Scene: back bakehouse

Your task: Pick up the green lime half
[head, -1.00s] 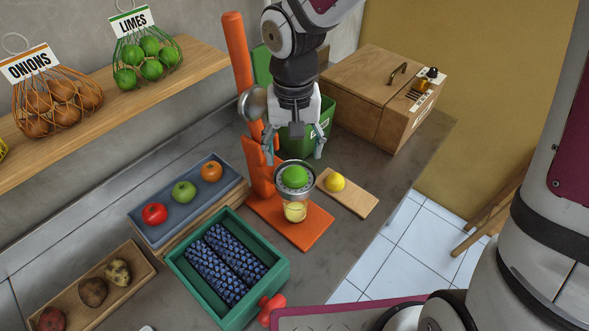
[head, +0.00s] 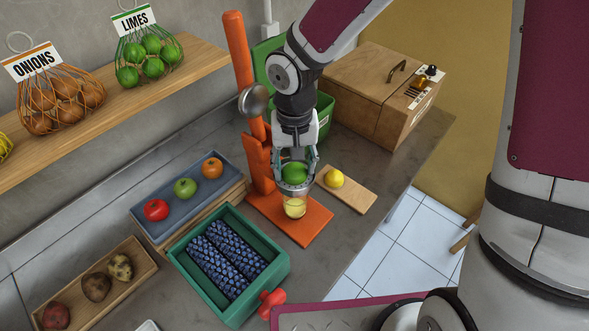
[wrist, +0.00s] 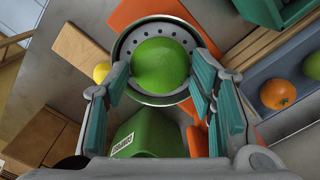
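The green lime half (head: 294,172) sits dome up in the metal strainer cup (head: 296,188) of the orange juicer (head: 262,170). In the wrist view the lime half (wrist: 160,66) lies in the perforated cup (wrist: 127,45), between my fingertips. My gripper (head: 296,168) is lowered over the cup from above. Its teal-padded fingers stand on either side of the lime half. In the wrist view my gripper (wrist: 160,82) shows open, its fingertips close to the lime's sides; a narrow gap appears on the right.
A glass with yellow juice (head: 295,208) stands under the cup. A yellow lemon half (head: 334,178) lies on a small board (head: 352,193) to the right. A green bin (head: 322,108) and wooden box (head: 376,95) stand behind. A green crate (head: 180,263) is in front.

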